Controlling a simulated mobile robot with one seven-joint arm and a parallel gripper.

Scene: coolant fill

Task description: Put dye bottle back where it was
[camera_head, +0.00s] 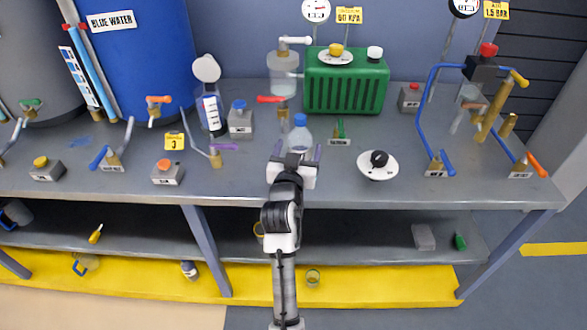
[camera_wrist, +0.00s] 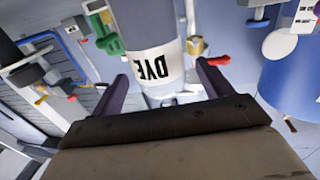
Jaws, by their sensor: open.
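The dye bottle (camera_head: 300,138) is a pale translucent bottle with a light blue cap. It stands upright on the grey bench, in front of the green tank. In the wrist view the bottle (camera_wrist: 158,62) shows its white DYE label. My gripper (camera_head: 298,157) is open, with its purple fingers on either side of the bottle's near side. In the wrist view there are visible gaps between the fingers and the bottle. The bottle's base is partly hidden behind my gripper in the head view.
The green tank (camera_head: 345,88) stands behind the bottle. A small green switch (camera_head: 340,134) is close on its right, and a grey box with a blue knob (camera_head: 240,120) is to the left. A white round dial (camera_head: 377,165) lies farther right.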

